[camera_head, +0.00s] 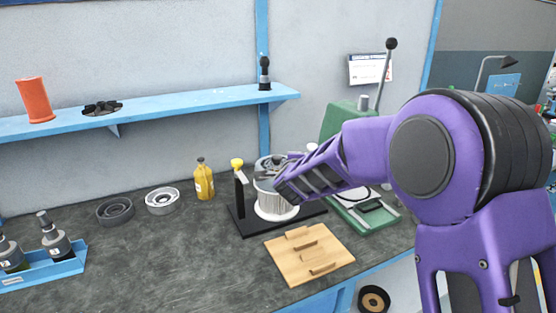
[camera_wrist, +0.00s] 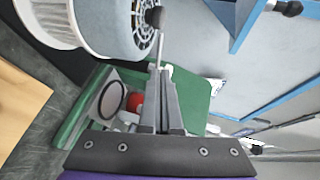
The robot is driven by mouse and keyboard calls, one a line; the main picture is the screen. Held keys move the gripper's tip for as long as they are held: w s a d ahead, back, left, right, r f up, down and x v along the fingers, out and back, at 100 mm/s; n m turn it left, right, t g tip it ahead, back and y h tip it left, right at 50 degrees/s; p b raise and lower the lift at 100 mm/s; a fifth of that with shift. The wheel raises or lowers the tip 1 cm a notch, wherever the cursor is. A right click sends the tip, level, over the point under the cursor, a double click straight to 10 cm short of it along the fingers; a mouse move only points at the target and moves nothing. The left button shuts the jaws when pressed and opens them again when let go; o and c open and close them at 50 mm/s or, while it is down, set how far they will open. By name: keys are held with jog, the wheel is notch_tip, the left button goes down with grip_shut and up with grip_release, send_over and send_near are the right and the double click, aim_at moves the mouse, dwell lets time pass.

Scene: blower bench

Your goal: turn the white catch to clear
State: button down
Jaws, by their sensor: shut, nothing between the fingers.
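The blower (camera_head: 271,207), a pale ribbed drum, stands upright on a black base (camera_head: 247,223) on the bench. My gripper hangs in front of its upper right side in the head view and hides part of it. In the wrist view the blower's drum and round grille (camera_wrist: 120,22) fill the upper left. My gripper (camera_wrist: 160,75) is shut and empty there, its fingertips to the lower right of the grille. A small white piece (camera_wrist: 168,68) shows by the fingertips; I cannot tell whether it is the white catch or part of the press behind.
A green press (camera_head: 345,122) with a black-knobbed lever stands behind my arm. A post with a yellow knob (camera_head: 237,163) rises left of the blower. A wooden board (camera_head: 284,263) lies in front. A yellow bottle (camera_head: 204,182) and two rings stand left.

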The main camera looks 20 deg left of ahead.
jog(key=x, duration=1)
jog(key=shift+p, duration=0.35)
